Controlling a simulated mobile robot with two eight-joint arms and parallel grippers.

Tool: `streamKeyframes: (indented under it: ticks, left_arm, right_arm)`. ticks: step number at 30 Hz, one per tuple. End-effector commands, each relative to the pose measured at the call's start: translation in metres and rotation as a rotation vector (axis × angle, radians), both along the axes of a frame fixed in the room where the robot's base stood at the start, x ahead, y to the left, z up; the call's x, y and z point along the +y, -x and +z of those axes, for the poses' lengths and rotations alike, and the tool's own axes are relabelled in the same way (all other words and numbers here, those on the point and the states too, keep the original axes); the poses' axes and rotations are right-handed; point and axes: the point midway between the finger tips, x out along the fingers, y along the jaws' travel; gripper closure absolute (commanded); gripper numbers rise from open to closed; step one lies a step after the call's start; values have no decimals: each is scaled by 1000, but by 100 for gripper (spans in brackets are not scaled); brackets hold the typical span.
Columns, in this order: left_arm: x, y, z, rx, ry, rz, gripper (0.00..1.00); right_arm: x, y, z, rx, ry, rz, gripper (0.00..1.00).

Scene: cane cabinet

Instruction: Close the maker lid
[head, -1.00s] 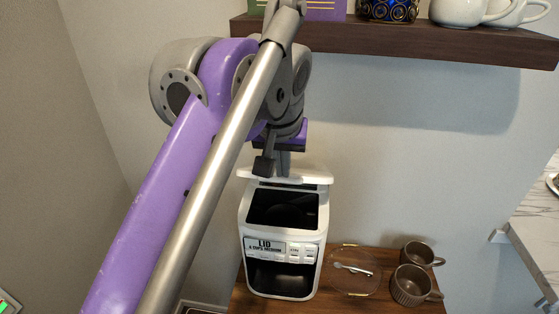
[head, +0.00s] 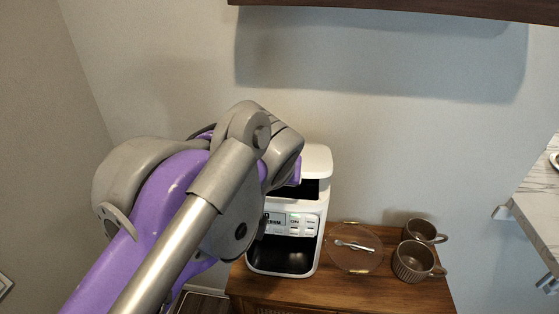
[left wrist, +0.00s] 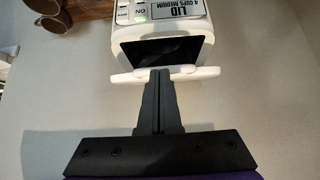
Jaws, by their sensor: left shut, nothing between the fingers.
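The white maker (head: 322,235) stands on the wooden cabinet; my left arm hides its left part in the head view. Its lid (head: 317,160) is raised, with a dark opening (head: 311,188) showing below it. In the left wrist view, the maker is upside down, with its label panel (left wrist: 165,10) at the top and the lid (left wrist: 200,74) seen edge-on as a white bar. My left gripper (left wrist: 159,74) is shut and empty, its fingertips at the middle of the lid's edge; contact is unclear. The head view hides its fingertips. My right gripper is not in view.
A clear plate (head: 350,262) with a utensil (head: 355,246) lies right of the maker on the cabinet top (head: 385,292). Two brown mugs (head: 412,262) stand farther right. A shelf (head: 420,9) is on the wall above. A marble counter (head: 540,205) is at the right edge.

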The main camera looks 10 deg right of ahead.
Motion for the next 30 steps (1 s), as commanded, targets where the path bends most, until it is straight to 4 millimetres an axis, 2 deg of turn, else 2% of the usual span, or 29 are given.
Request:
streamKeyframes:
  ticks: [1, 3, 8, 12, 19, 30]
  left_arm:
    - [1, 5, -16, -34, 9, -3, 100]
    - [2, 9, -29, -83, 24, -2, 100]
    - [4, 14, -56, -180, 49, -2, 100]
    - [4, 15, -73, -182, 49, 1, 100]
    - [5, 16, -87, -181, 49, 1, 100]
    - [5, 16, -90, -178, 48, 2, 100]
  right_arm:
    - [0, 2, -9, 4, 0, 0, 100]
    - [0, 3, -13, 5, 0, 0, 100]
    - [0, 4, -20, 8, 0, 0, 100]
    - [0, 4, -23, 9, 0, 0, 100]
    - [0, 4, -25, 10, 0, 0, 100]
    - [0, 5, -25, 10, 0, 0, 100]
